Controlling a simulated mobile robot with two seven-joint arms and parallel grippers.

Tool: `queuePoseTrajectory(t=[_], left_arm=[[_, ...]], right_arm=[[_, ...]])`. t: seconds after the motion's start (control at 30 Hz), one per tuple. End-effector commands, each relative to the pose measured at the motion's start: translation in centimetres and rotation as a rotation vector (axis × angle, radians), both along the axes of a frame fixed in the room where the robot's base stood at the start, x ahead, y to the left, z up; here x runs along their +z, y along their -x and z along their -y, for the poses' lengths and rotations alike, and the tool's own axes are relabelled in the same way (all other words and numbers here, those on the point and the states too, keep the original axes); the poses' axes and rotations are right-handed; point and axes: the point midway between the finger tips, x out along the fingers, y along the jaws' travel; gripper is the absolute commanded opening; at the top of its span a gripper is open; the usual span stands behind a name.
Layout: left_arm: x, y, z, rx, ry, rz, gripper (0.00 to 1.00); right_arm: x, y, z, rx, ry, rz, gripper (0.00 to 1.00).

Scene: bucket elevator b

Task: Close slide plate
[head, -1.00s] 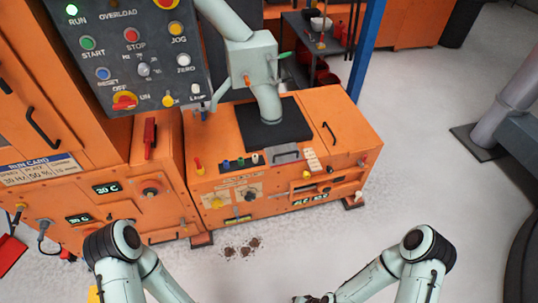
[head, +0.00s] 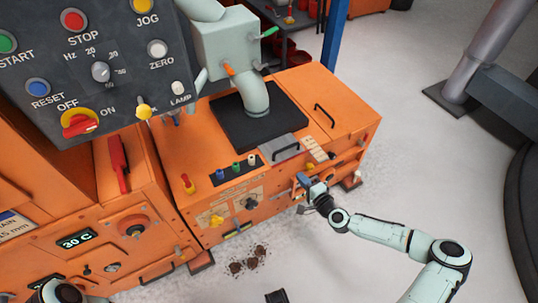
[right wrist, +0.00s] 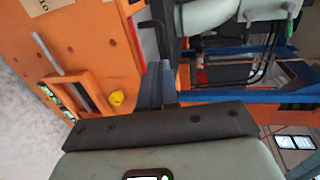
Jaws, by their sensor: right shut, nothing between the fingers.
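A grey metal plate with a black handle (head: 283,147), which looks like the slide plate, lies on top of the orange cabinet (head: 180,165) at the front edge of the black square pad (head: 232,122). My right gripper (head: 302,181) is shut and empty. It is at the front face of the cabinet, below and right of the plate; I cannot tell whether it touches anything. In the right wrist view its closed fingers (right wrist: 158,90) point toward the orange machine. My left arm shows only at the lower left edge; its gripper is out of view.
The control panel (head: 100,70) fills the upper left. A pale chute (head: 255,95) comes down onto the black pad. Brown spilled material (head: 248,258) lies on the floor before the cabinet. A blue post (head: 334,45) stands behind.

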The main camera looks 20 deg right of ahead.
Motion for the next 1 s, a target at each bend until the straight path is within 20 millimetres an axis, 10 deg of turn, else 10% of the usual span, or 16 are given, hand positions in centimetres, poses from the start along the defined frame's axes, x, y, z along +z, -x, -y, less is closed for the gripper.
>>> queuePoseTrajectory(t=[0.7, 1.0], left_arm=[[-2.3, -2.4, -1.0, 0.026, -0.029, 0.065, 0.43], [-2.7, -3.0, -1.3, 0.033, -0.036, 0.083, 0.43]], right_arm=[[-2.3, -11.7, -0.8, -0.006, 0.0, 0.005, 0.0], [-2.6, -13.6, -0.9, -0.005, 0.0, 0.005, 0.0]])
